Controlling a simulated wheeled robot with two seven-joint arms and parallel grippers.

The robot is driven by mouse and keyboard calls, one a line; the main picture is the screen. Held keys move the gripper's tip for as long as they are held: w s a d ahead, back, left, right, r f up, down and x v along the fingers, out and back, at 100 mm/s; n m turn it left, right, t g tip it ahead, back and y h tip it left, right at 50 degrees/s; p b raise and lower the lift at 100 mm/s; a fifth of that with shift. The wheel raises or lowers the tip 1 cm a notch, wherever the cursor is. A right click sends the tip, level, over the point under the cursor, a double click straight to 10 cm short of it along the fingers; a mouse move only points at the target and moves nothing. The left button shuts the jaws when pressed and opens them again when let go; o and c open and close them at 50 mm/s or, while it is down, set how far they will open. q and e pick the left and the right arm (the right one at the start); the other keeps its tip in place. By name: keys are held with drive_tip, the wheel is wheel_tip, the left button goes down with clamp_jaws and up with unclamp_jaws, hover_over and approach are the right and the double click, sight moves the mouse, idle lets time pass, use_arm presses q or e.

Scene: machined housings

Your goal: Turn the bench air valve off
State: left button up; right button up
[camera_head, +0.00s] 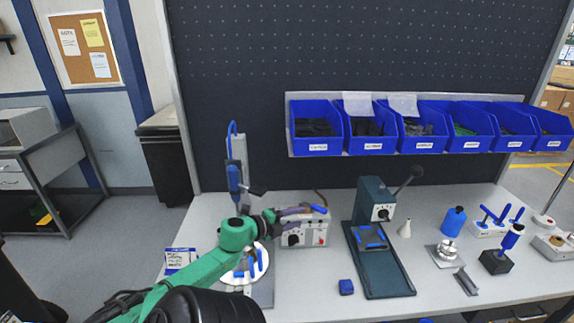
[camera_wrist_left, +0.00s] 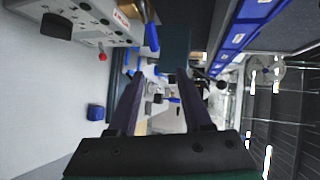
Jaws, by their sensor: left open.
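The grey control box (camera_head: 304,233) stands on the bench left of the press, with black knobs, a red part and labels on its front. A blue valve lever (camera_head: 320,209) sits at its top right, near a brownish pipe; I take this as the bench air valve. In the left wrist view the blue lever (camera_wrist_left: 152,37) hangs beside a metal fitting at the top. My left gripper (camera_head: 304,211) is above the box, its fingers near the lever. In the wrist view the open gripper (camera_wrist_left: 160,75) has nothing visible between its fingers, and the lever lies beyond the fingertips. My right gripper is not seen.
A dark green press (camera_head: 378,205) with a lever stands right of the box. A blue block (camera_head: 346,287) lies in front. Blue bins (camera_head: 318,128) hang on a rail behind. A tall stand with a blue part (camera_head: 234,175) is left of the gripper.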

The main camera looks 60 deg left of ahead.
use_arm(q)
drive_tip(key=shift+s+d, duration=0.2)
drive_tip(key=shift+s, duration=0.65)
drive_tip(key=shift+s+d, duration=0.2)
drive_tip(key=shift+s, duration=0.65)
